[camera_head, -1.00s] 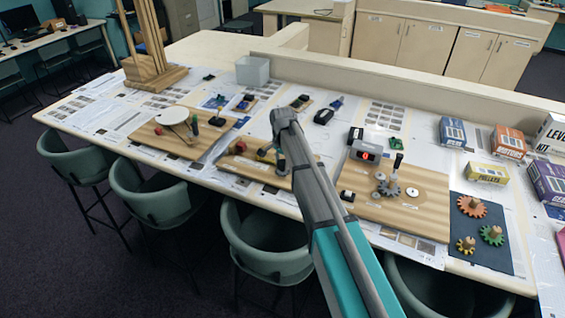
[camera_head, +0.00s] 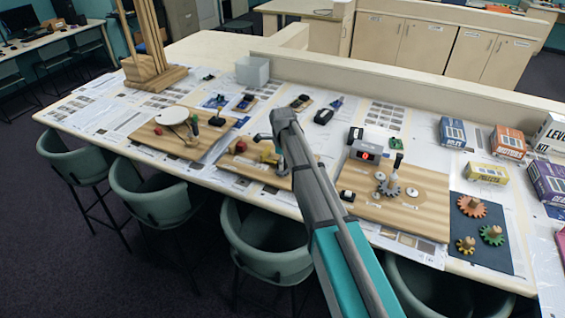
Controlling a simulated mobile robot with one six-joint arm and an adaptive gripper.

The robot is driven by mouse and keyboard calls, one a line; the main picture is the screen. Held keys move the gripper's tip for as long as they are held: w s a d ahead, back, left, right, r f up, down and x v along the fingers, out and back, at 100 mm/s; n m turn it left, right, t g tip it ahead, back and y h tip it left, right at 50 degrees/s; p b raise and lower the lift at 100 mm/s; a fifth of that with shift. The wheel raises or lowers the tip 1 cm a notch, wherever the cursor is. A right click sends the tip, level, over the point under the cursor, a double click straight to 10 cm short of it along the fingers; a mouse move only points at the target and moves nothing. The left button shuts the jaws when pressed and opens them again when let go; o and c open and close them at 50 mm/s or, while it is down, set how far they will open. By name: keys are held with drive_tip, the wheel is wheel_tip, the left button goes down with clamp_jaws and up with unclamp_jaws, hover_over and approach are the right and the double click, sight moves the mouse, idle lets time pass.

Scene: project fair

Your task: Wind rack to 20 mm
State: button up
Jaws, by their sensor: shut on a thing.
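The rack board (camera_head: 228,163) is a wooden board in the middle of the table. It carries a red block (camera_head: 240,147) at its left and a yellow part (camera_head: 268,157) near my arm. My arm reaches over the board's right end and hides much of it. My gripper (camera_head: 263,138) shows only as a small grey piece left of the arm's end. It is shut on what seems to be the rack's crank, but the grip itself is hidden. The rack's scale is too small to read.
Right of my arm, a gear board (camera_head: 430,218) bears a grey box with a red display (camera_head: 371,155). A dark mat (camera_head: 484,256) holds several coloured gears. Left is a board with a white disc (camera_head: 172,116). A clear bin (camera_head: 252,70) stands at the back.

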drive_tip(key=shift+m, duration=1.2)
drive_tip(key=o, duration=1.1)
drive_tip(key=shift+o, duration=0.2)
drive_tip(key=shift+n, duration=0.4)
